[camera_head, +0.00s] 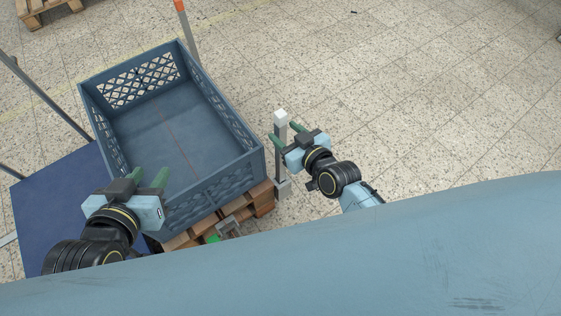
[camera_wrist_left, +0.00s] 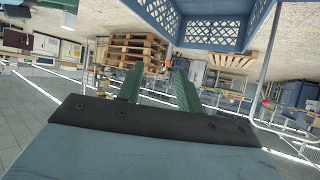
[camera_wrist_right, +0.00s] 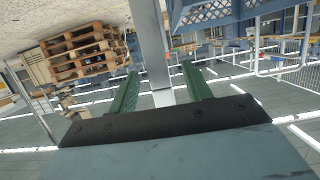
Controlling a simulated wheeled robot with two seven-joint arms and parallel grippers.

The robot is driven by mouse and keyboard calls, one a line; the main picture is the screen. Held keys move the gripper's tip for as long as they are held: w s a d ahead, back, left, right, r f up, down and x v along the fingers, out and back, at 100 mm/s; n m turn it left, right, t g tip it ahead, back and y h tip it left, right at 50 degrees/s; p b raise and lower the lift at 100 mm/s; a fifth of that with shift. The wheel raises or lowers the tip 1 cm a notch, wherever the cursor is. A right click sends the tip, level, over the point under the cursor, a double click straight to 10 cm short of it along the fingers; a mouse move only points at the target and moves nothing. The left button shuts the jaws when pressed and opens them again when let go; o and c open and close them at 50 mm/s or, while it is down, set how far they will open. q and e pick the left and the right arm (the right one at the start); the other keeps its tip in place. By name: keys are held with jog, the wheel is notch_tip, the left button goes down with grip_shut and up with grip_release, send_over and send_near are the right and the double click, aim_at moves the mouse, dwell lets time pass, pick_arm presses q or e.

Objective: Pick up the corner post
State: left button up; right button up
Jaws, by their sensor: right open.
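The corner post (camera_head: 281,152) is a slim upright grey post with a white cap (camera_head: 281,117), standing just right of the crate. My right gripper (camera_head: 284,133) is at the post's upper part, below the cap, with its two green fingers apart. In the right wrist view the post (camera_wrist_right: 152,40) runs between the open fingers (camera_wrist_right: 159,70), with a gap visible on each side. My left gripper (camera_head: 150,176) is open and empty over the crate's near left corner. In the left wrist view nothing is between its fingers (camera_wrist_left: 159,70).
A large blue-grey crate (camera_head: 213,183), empty, sits on a wooden pallet (camera_head: 262,200). Another post with an orange tip (camera_head: 181,6) stands behind it. A dark blue panel (camera_head: 45,200) lies at left. The tiled floor at right is clear.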

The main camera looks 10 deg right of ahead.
jog(key=shift+b+x, duration=0.7)
jog(key=shift+x, duration=0.4)
jog(key=shift+b+x, duration=0.7)
jog(key=shift+x, duration=0.55)
jog(key=shift+w+d, duration=0.1)
jog(key=shift+w, duration=0.1)
pick_arm(q)
notch_tip(320, 180, up, 11)
jog(key=w+d+t+h, duration=0.2)
jog(key=d+t+h, duration=0.1)
jog(key=t, duration=0.5)
jog(key=shift+w, duration=0.3)
pick_arm(e)
grip_shut()
jog(key=shift+r, duration=0.1)
